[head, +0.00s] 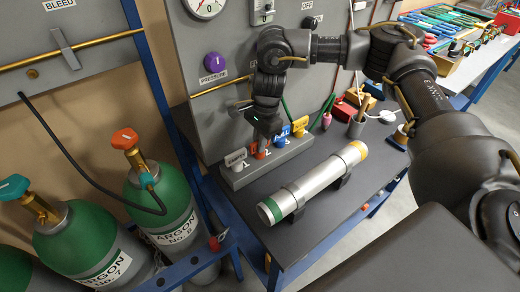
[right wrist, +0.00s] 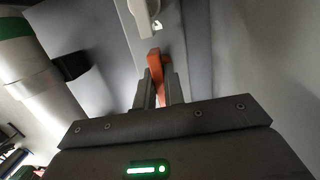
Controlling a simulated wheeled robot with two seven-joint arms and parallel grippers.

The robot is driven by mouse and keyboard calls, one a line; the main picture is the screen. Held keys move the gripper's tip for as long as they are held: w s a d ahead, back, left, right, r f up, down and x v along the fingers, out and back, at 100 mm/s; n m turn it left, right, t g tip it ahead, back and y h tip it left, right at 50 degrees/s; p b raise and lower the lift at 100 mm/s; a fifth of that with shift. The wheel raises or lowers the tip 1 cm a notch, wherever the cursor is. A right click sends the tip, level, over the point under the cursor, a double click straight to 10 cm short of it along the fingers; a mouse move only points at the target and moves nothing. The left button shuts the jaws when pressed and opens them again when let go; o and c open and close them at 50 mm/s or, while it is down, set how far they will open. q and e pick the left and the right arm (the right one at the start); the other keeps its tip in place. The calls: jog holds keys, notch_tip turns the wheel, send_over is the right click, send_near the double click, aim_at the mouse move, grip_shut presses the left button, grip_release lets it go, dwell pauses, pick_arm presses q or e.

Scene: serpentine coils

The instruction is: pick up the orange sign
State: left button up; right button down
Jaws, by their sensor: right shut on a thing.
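The orange sign (head: 261,149) is at the grey numbered rack (head: 268,165) on the bench, between a white sign (head: 236,158) and a blue sign (head: 283,132). My right gripper (head: 266,136) reaches down over it from above. In the right wrist view the orange sign (right wrist: 157,80) stands between the two fingers of the right gripper (right wrist: 158,88), which are shut on it. Its lower end points toward the rack; I cannot tell whether it still sits in its slot. My left gripper is not in view.
A yellow sign (head: 299,125) stands at the rack's right end. A silver cylinder (head: 312,183) with green and yellow ends lies on a stand in front of the rack. A grey panel (head: 205,60) rises behind. Green argon bottles (head: 165,205) stand at left.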

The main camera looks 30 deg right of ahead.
jog(key=shift+r+b, duration=0.3)
jog(key=shift+r, duration=0.2)
notch_tip(320, 180, up, 2)
jog(key=shift+r+b, duration=0.1)
jog(key=shift+b, duration=0.3)
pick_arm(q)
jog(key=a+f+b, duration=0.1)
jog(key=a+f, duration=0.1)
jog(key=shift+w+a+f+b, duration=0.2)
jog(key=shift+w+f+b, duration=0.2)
pick_arm(e)
jog(key=s+a+r, duration=0.4)
jog(key=s+r, duration=0.5)
jog(key=s, duration=0.4)
jog(key=shift+s+r, duration=0.25)
jog(key=shift+r, duration=0.15)
jog(key=shift+d, duration=0.1)
